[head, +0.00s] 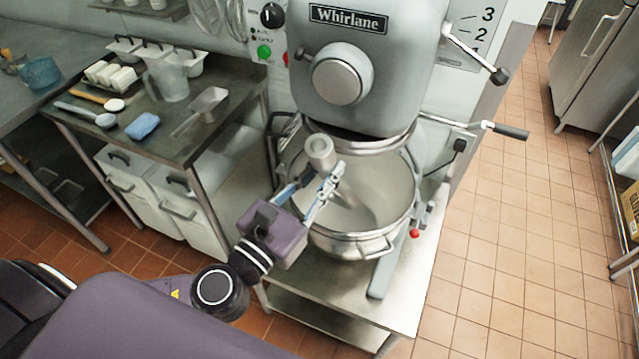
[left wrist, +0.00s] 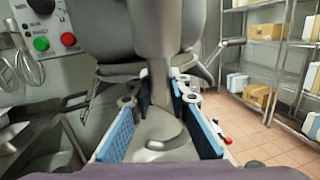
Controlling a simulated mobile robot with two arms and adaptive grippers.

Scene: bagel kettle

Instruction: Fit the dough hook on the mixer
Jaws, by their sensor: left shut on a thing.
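The grey dough hook (head: 320,152) stands about upright, with its socket end up and its curved end (left wrist: 158,146) over the bowl. My left gripper (head: 308,186) is shut on the hook's shank, with a blue-padded finger on each side; the shank (left wrist: 157,35) also shows between the fingers in the left wrist view. The mixer (head: 375,75) is grey-green, with its head above and behind the hook. Its steel bowl (head: 385,195) is beneath. The mixer's drive shaft is hidden, and I cannot tell whether the hook touches it. My right gripper is not in view.
A steel side table (head: 185,145) at the left holds a scoop (head: 205,105), a blue sponge (head: 142,126) and a clear jug (head: 168,78). Two levers (head: 475,55) stick out at the mixer's right.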

